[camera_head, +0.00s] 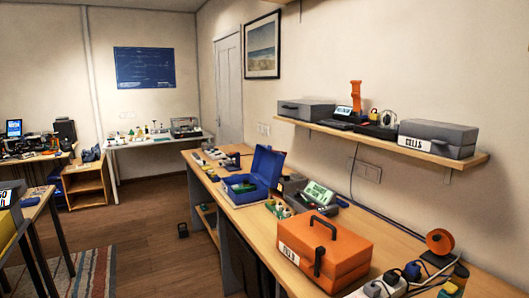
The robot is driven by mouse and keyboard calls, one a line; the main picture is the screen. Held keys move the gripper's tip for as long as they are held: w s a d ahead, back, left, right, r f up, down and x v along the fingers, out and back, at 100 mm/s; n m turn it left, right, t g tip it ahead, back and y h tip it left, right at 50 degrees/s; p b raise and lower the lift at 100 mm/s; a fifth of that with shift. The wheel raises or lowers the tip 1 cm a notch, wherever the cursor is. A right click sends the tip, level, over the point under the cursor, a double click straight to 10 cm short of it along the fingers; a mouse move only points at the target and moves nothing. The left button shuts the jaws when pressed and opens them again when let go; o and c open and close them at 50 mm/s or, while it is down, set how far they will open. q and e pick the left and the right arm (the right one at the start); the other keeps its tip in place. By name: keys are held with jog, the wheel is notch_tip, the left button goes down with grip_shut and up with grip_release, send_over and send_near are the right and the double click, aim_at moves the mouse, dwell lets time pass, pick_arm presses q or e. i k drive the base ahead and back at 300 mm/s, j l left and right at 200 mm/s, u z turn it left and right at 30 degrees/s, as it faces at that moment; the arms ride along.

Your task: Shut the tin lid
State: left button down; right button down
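A blue box (244,191), which looks like the tin, stands on the long wooden workbench along the right wall. Its lid (267,165) is up, hinged on the side toward the wall, and leans back. Something dark green shows inside it. From here I cannot tell what else lies in it. Neither of my grippers is in view.
An orange case (324,248) with a black handle stands closer on the workbench (212,173). A grey device with a green screen (318,194) sits beside the blue box. A shelf (380,134) with grey cases hangs above. The wooden floor (160,235) left of the bench is mostly clear.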

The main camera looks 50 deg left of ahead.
aim_at(267, 165)
jog(key=j+u, duration=0.1)
jog(key=u, duration=0.3)
jog(key=i+j+u, duration=0.1)
jog(key=u, duration=0.35)
jog(key=i+u, duration=0.15)
jog(key=u, duration=0.25)
jog(key=i+u, duration=0.1)
jog(key=u, duration=0.3)
jog(key=i, duration=0.45)
jog(key=i+j+u, duration=0.1)
jog(key=i+j, duration=1.25)
jog(key=j, duration=0.15)
